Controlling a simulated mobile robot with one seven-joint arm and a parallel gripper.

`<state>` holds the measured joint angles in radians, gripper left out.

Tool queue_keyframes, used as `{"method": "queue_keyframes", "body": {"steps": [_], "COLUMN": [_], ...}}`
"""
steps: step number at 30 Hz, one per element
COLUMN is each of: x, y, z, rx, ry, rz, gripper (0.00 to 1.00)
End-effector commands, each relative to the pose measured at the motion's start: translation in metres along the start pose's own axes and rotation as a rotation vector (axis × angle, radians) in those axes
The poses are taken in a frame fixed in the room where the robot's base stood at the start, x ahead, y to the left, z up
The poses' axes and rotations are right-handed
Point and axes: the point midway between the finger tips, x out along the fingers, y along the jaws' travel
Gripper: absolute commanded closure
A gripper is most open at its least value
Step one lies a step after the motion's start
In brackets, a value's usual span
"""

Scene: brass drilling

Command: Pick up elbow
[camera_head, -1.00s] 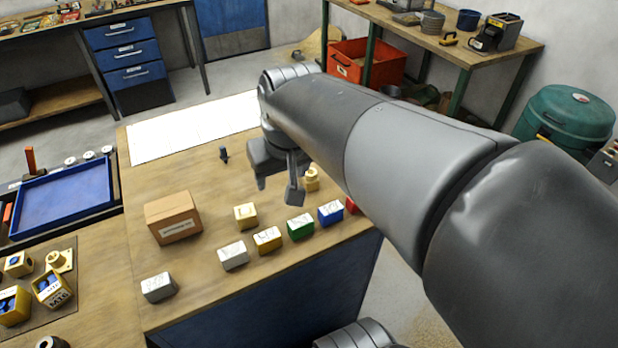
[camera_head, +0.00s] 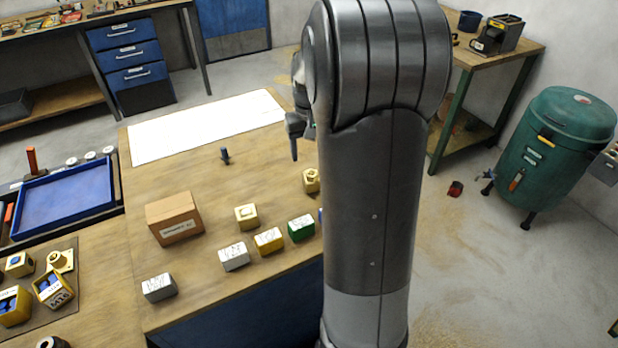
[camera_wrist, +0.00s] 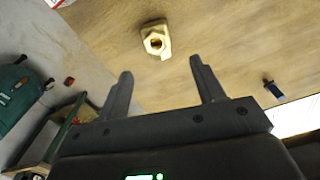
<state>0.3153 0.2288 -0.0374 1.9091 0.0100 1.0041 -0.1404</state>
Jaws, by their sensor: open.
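A brass fitting (camera_head: 311,180), which looks like the elbow, stands on the wooden bench just left of my arm in the head view. In the wrist view the brass fitting (camera_wrist: 156,40) lies beyond my fingertips, roughly centred between them, with a dark round opening showing. My gripper (camera_wrist: 160,76) is open and empty, apart from the fitting. In the head view my gripper (camera_head: 296,140) is mostly hidden behind my arm, above the bench.
A cardboard box (camera_head: 173,219) and labelled blocks, including a green one (camera_head: 301,228), stand on the bench. A small dark upright part (camera_head: 225,155) stands near the white sheet (camera_head: 205,127). A blue tray (camera_head: 65,198) is at left. A green tank (camera_head: 556,150) stands on the floor.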

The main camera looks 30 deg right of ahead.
Motion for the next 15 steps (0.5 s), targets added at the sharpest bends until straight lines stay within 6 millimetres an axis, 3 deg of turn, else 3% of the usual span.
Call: {"method": "queue_keyframes", "body": {"steps": [6, 15], "x": [0.035, 0.062], "y": [0.0, 0.001], "z": [0.001, 0.004], "rx": [0.0, 0.0], "ry": [-0.003, -0.003], "rz": [0.0, 0.0], "gripper": [0.38, 0.38]}}
